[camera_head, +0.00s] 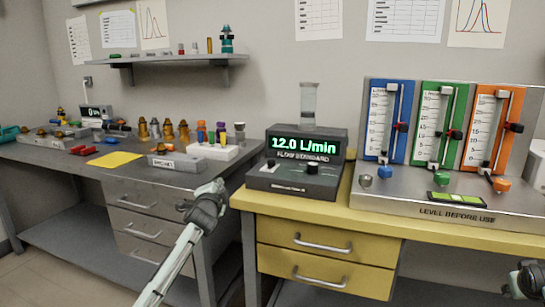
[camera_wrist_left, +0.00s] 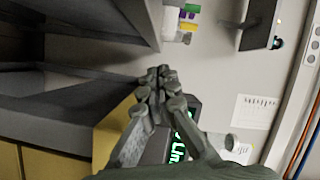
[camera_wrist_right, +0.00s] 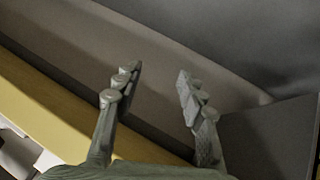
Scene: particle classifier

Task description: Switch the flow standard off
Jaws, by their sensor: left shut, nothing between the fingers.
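The flow standard (camera_head: 325,180) is a dark box on the yellow bench, with a clear cylinder on top. Its lit green display (camera_head: 304,144) reads 12.0 L/min. A black knob (camera_head: 310,168) sits on its sloped lower face. My left gripper (camera_head: 185,207) is shut and empty, in front of the grey bench, left of the flow standard and apart from it. In the left wrist view, its closed fingers (camera_wrist_left: 160,80) partly hide the flow standard's lit display (camera_wrist_left: 184,135). My right gripper shows only partly at the head view's lower right edge; the right wrist view shows its fingers (camera_wrist_right: 158,75) apart and empty.
Blue (camera_head: 385,115), green (camera_head: 440,120) and orange (camera_head: 498,125) flow meters stand on a metal base right of the flow standard. A white block with colored vials (camera_head: 208,152) stands to its left. Yellow drawers (camera_head: 325,260) lie below; a shelf (camera_head: 180,60) is above.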

